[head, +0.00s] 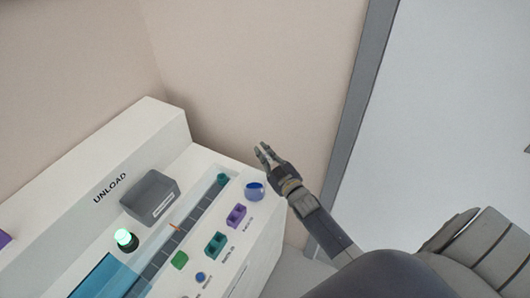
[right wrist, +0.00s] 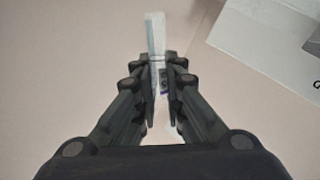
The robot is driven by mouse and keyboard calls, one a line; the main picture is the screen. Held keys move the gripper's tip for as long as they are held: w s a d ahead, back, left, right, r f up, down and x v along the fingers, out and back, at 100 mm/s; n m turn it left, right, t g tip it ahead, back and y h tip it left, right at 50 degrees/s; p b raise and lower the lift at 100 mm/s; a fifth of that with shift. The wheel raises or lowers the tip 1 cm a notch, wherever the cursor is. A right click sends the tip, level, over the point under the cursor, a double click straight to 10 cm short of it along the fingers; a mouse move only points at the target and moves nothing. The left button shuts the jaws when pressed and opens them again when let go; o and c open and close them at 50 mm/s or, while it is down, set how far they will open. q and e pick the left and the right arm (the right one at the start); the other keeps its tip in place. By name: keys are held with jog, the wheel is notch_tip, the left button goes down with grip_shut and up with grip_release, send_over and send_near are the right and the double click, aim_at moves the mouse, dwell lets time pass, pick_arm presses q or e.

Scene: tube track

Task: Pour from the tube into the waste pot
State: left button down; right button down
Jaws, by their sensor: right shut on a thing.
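My right gripper (head: 264,154) is raised beyond the right end of the white machine, above and just right of a round blue pot (head: 254,190). This pot may be the waste pot; I cannot read its label. In the right wrist view my right gripper (right wrist: 161,62) is shut on a pale, translucent tube (right wrist: 155,35), which sticks out past the fingertips. The tube's contents cannot be made out. In the head view the tube is too small to tell apart from the fingers. My left gripper is not in view.
The white machine (head: 150,125) carries a grey bin (head: 150,196) near the word UNLOAD, a dark track (head: 180,238), a lit green button (head: 125,239), and purple (head: 236,215) and teal (head: 215,245) holders. A beige wall stands behind it.

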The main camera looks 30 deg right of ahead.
dwell(0.3)
jog(key=shift+d+r+m, duration=0.1)
jog(key=shift+d+m, duration=0.55)
jog(key=shift+m, duration=0.35)
jog(key=d+m, duration=0.1)
jog(key=m, duration=0.2)
jog(key=shift+d, duration=0.4)
